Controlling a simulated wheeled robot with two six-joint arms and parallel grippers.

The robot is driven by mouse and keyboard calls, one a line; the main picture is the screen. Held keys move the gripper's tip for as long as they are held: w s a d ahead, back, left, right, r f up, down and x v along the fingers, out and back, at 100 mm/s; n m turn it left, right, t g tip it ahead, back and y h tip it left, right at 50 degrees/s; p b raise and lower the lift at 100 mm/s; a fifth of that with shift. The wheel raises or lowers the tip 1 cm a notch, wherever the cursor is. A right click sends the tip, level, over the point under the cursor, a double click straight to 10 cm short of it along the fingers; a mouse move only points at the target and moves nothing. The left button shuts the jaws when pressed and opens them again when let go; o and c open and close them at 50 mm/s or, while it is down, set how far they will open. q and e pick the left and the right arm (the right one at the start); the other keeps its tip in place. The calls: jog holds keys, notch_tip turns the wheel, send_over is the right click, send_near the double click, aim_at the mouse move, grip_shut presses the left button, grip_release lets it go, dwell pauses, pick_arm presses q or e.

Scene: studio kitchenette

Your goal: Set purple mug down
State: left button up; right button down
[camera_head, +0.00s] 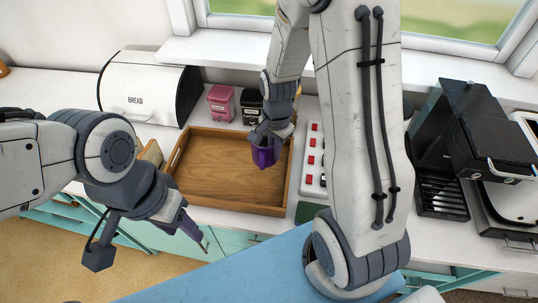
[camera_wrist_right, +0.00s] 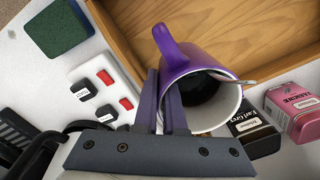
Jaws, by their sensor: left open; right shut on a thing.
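The purple mug (camera_head: 264,156) hangs from my right gripper (camera_head: 268,138) above the right part of the wooden tray (camera_head: 205,203). In the right wrist view the mug (camera_wrist_right: 180,55) shows its purple outside, pale inside, dark contents and a spoon handle sticking out. The fingers of my right gripper (camera_wrist_right: 164,100) are shut on the mug's wall. Whether the mug's base touches the tray is hard to tell.
A bread box (camera_head: 150,92), a pink tin (camera_head: 221,103) and a black tin (camera_head: 251,106) stand behind the tray. A white panel with red switches (camera_head: 311,160) lies right of it, with a green sponge (camera_wrist_right: 55,30) nearby. A coffee machine (camera_head: 485,140) stands at far right. The tray's left and middle are bare.

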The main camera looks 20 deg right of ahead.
aim_at(270, 159)
jog(key=shift+w+a+f, duration=0.15)
jog(key=shift+w+f, duration=0.2)
jog(key=shift+w, duration=0.15)
jog(key=shift+w+a+f, duration=0.15)
jog(key=shift+w+f, duration=0.15)
jog(key=shift+w, duration=0.15)
notch_tip(270, 159, down, 4)
jog(key=shift+r+p, duration=0.2)
jog(key=shift+p, duration=0.5)
jog(key=shift+f, duration=0.1)
jog(key=shift+f, duration=0.1)
jog(key=shift+f, duration=0.15)
jog(key=c, duration=1)
grip_release()
jog(key=shift+s, duration=0.1)
